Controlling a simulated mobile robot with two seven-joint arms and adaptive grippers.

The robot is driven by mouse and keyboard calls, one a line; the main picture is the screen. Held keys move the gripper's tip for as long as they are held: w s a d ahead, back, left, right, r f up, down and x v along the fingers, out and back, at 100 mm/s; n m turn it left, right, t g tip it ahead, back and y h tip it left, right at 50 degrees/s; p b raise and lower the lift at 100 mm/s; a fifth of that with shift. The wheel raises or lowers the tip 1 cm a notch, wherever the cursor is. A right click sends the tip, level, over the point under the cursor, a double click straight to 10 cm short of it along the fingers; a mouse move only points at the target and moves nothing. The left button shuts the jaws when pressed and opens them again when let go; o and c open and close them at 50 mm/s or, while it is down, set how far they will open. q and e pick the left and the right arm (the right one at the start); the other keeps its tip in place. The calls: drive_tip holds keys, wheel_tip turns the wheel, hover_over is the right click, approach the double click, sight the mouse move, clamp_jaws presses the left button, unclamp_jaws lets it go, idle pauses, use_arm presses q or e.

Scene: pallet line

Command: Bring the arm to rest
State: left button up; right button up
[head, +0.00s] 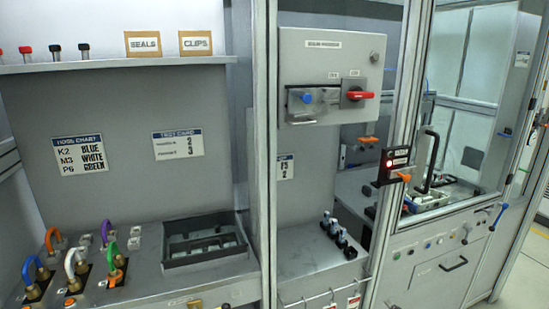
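Neither of my arms nor either gripper shows in the head view. In front of me is a grey workstation with a back panel (140,120). On its bench at the lower left stand several looped hoses, among them an orange one (53,239), a blue one (32,269), a white one (75,262) and a green one (113,255). I see nothing held by a gripper.
A dark tray (204,252) sits on the bench. A shelf (120,64) bears boxes marked SEALS (143,44) and CLIPS (195,43). A grey cabinet (330,62) has a red handle (360,95). A black door handle (430,160) is at right. Floor (530,270) shows lower right.

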use_arm(q)
drive_tip(key=r, duration=0.1)
drive_tip(key=w+r+p, duration=0.1)
drive_tip(key=r+p, duration=0.1)
drive_tip(key=shift+w+r, duration=0.1)
drive_tip(key=shift+w, duration=0.15)
use_arm(e)
drive_tip(key=s+a+f+m+g, duration=0.2)
drive_tip(key=s+f+m, duration=0.2)
drive_tip(key=s+f, duration=0.3)
drive_tip(key=s+a+f+m+g+h, duration=0.1)
drive_tip(key=s+f, duration=0.6)
drive_tip(key=s, duration=0.8)
drive_tip(key=s+a+f+m+g, duration=0.4)
drive_tip(key=s+f+m, duration=0.2)
drive_tip(key=s, duration=0.5)
wheel_tip(320, 180, down, 2)
drive_tip(key=shift+f+m+h, duration=0.1)
drive_tip(key=shift+m+h, duration=0.2)
use_arm(q)
drive_tip(key=shift+w+d+r+t, duration=0.1)
drive_tip(key=shift+w+d+t, duration=0.05)
drive_tip(key=shift+w+t, duration=0.15)
